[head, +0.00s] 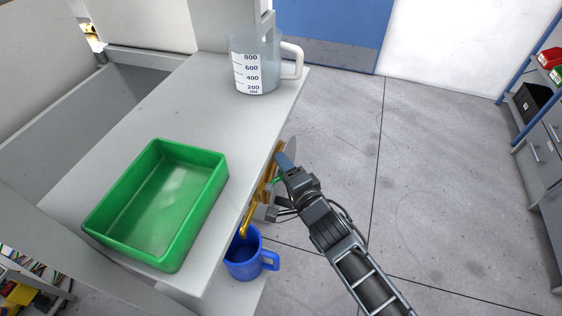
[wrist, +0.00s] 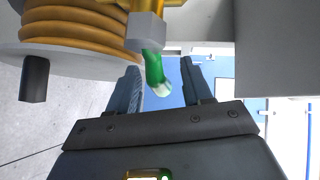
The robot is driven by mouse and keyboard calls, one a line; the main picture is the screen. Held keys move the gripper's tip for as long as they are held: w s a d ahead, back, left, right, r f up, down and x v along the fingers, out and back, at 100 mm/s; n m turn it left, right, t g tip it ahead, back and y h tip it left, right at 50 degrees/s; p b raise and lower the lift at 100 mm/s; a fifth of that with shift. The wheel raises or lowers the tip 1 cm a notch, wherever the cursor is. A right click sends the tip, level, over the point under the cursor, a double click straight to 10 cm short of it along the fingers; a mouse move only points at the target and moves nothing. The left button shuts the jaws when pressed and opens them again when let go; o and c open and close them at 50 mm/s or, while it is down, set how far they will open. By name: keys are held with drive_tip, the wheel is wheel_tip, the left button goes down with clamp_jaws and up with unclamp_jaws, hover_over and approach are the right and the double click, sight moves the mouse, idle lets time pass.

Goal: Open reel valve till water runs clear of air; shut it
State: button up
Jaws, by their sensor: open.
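The reel valve shows in the wrist view as a brass body (wrist: 172,4) with a grey hex fitting (wrist: 146,30) and a green lever (wrist: 153,68). My gripper (wrist: 164,78) is open, with one finger on each side of the lever; I cannot tell whether either touches it. In the head view my gripper (head: 281,186) is at the bench's right side. The reel (wrist: 75,22) carries orange hose beside the valve. A brass spout (head: 247,218) points down over a blue jug (head: 243,266). I cannot make out any water running from it.
A green tray (head: 215,185) and a clear measuring jug (head: 268,70) stand on the grey bench (head: 190,100). The bench edge is close to my gripper. Open floor (head: 440,190) lies to the right, with drawers and shelving (head: 545,150) beyond it.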

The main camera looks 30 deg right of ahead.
drive_tip(key=shift+w+f, duration=0.15)
drive_tip(key=shift+w, duration=0.8)
clamp_jaws()
